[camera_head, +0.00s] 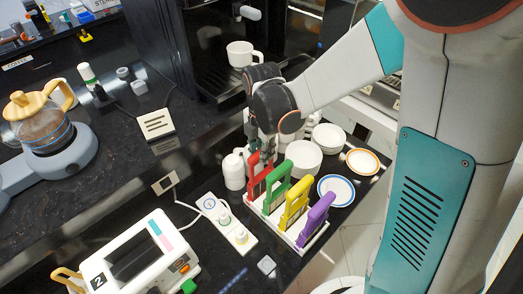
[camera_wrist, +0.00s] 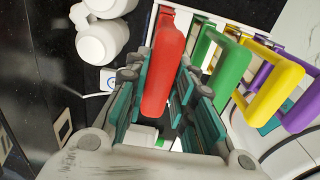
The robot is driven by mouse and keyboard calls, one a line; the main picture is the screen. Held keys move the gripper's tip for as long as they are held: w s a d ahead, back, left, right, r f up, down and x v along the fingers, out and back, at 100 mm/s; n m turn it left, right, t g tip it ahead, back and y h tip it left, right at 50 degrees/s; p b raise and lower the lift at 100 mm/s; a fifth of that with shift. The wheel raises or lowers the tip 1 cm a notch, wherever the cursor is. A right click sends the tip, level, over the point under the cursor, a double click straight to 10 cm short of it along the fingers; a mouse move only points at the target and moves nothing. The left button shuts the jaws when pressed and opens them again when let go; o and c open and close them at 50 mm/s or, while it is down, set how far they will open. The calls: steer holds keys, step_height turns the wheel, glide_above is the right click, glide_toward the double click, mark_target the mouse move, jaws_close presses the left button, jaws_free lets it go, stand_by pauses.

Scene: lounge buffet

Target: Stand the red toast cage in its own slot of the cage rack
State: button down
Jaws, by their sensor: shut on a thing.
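The red toast cage (camera_head: 256,172) is upright at the left end of the white cage rack (camera_head: 312,241), in line with the others. My gripper (camera_head: 264,148) is above it, shut on its red handle; the wrist view shows the handle (camera_wrist: 166,62) between the teal-padded fingers (camera_wrist: 158,105). Green (camera_head: 274,184), yellow (camera_head: 295,203) and purple (camera_head: 316,218) cages stand in the rack to its right. The red cage's lower edge is hidden, so I cannot tell whether it is fully seated in its slot.
White bowls (camera_head: 304,158) and a blue-rimmed plate (camera_head: 336,190) lie behind and right of the rack.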

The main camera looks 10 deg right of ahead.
steer(key=shift+f+b, duration=0.5)
steer(key=shift+f, duration=0.15)
steer(key=c, duration=1.3)
jaws_free()
steer(key=shift+r, duration=0.1)
steer(key=shift+r+p, duration=2.4)
steer(key=shift+r, duration=1.1)
